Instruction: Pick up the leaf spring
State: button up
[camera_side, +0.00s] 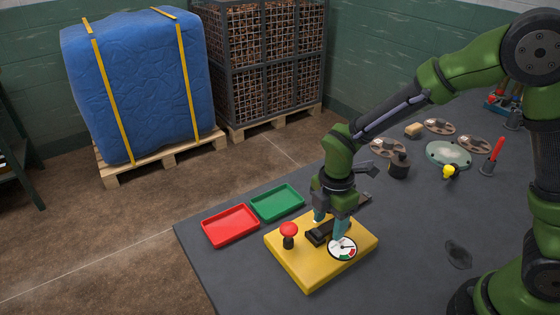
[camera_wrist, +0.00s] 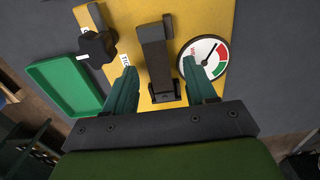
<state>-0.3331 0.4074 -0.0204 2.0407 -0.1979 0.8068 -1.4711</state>
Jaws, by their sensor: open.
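A yellow board (camera_side: 309,275) lies on the dark table, and it fills much of the wrist view (camera_wrist: 216,22). A dark bar-shaped part (camera_side: 320,232) is mounted on it; I cannot tell for sure whether this is the leaf spring. In the wrist view the dark bar (camera_wrist: 156,55) runs lengthwise between my fingers. My gripper (camera_side: 328,226) is open and points down over the board, with one green finger on each side of the bar. In the wrist view my gripper (camera_wrist: 159,75) shows a gap to the bar on both sides.
A round gauge (camera_side: 343,248) is close beside one finger. A red mushroom knob (camera_side: 289,230) stands on the board, and a black knob (camera_wrist: 97,43) shows in the wrist view. A red tray (camera_side: 230,225) and a green tray (camera_side: 277,202) lie beside the board.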

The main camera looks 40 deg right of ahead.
grip_shut()
dwell(0.3)
jog(key=shift+r, duration=0.1)
